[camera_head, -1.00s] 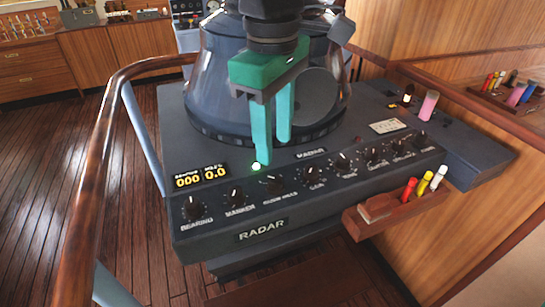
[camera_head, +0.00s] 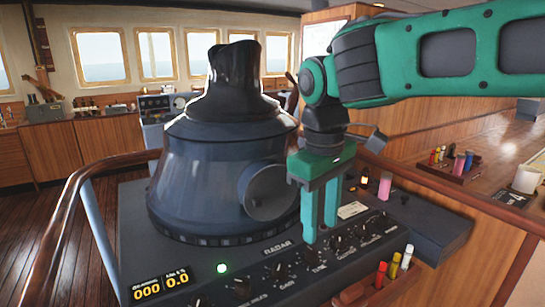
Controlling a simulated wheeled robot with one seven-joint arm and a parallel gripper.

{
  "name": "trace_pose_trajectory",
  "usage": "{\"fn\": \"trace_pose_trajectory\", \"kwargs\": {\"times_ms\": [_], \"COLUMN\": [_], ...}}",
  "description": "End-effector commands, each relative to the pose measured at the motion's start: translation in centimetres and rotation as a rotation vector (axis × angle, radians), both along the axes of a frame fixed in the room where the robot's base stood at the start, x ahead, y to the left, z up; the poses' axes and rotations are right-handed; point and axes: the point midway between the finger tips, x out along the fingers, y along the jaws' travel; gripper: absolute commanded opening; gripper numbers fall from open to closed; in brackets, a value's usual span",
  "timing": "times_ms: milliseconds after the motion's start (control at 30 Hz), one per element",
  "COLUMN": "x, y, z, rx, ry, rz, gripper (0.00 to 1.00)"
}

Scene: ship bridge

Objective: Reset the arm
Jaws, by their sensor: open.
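My gripper (camera_head: 319,215) is green with two teal fingers pointing down. It is open, with a narrow gap between the fingers, and I see nothing in it. It hangs in front of the right part of the radar console (camera_head: 125,215), and its fingertips appear close above the row of knobs. I cannot tell whether they touch the panel. My green arm reaches in from the upper right. The dark radar hood (camera_head: 215,185) stands left of the gripper.
A wooden rail (camera_head: 75,205) curves around the console's left side. A small wooden holder with red, yellow and white markers (camera_head: 394,263) is at the lower right. Wooden cabinets (camera_head: 95,143) and windows are behind.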

Motion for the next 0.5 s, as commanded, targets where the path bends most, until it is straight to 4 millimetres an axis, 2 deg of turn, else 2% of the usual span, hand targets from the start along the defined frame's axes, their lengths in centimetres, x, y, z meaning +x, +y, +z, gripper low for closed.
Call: {"fn": "trace_pose_trajectory", "kwargs": {"times_ms": [33,233,367,500], "x": [0.6,0.7,-0.8,-3.6], "y": [-2.9,-13.0,-19.0,-24.5], "z": [-0.6,-3.4,-5.3,-7.6], "rx": [-0.001,0.003,0.009,0.02], "ry": [0.0,0.001,0.004,0.008], "rz": [-0.08,-0.385,-0.581,-0.791], "gripper": [0.41,0.41,0.41,0.41]}}
